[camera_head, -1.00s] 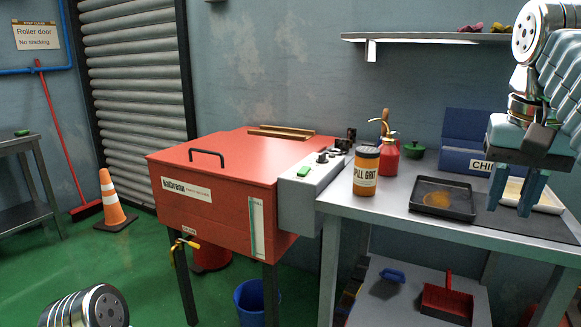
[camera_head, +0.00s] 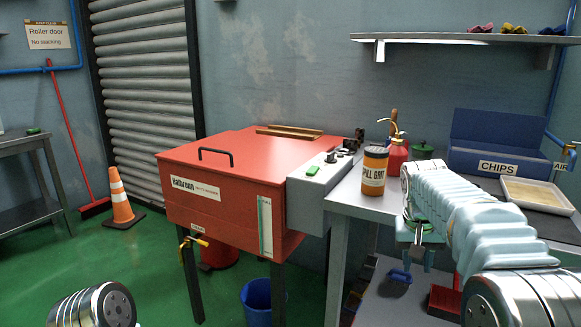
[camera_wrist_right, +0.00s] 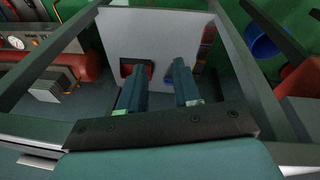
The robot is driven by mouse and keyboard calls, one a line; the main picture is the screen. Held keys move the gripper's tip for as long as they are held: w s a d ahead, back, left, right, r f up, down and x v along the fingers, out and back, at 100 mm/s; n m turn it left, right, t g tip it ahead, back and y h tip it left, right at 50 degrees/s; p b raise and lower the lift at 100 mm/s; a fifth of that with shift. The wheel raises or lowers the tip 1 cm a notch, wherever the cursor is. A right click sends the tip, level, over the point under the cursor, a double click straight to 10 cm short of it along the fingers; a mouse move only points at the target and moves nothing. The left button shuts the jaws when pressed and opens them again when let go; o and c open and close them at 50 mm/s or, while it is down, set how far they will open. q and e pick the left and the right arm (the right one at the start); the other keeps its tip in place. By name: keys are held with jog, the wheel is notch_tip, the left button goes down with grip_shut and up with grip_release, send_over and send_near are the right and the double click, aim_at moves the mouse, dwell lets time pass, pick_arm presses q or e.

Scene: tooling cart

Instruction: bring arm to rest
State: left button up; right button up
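My right arm reaches in from the lower right across the front of the grey bench (camera_head: 351,200). My right gripper (camera_head: 415,262) hangs fingers down just past the bench's front edge, beside the orange SPILL GRIT tub and lower than it. In the right wrist view its two fingers (camera_wrist_right: 157,92) stand apart with nothing between them. Of my left arm only a rounded metal link shows at the bottom left; the left gripper is out of frame.
The orange tub (camera_head: 374,172), red oil can (camera_head: 396,155), blue CHIPS bin (camera_head: 490,135) and pale tray (camera_head: 537,193) stand on the bench. A red cabinet (camera_head: 230,170) is left of it. My arm hides part of the bench top. A lower shelf (camera_wrist_right: 157,35) lies beneath the gripper.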

jog(key=s+a+f+n+g+y, duration=0.1)
jog(key=s+a+f, duration=0.1)
jog(key=f, duration=1.4)
jog(key=s+a+f+n+y, duration=0.1)
jog(key=s+a+f, duration=0.1)
jog(key=f, duration=1.4)
jog(key=s+a+f+y, duration=0.2)
jog(key=s+a+f, duration=0.4)
jog(key=s, duration=0.4)
jog(key=s+a+f+y, duration=0.2)
jog(key=s+a+f, duration=0.4)
jog(key=s, duration=0.3)
jog(key=shift+s+a+f, duration=0.2)
jog(key=shift+s+f, duration=0.05)
jog(key=shift+s, duration=0.1)
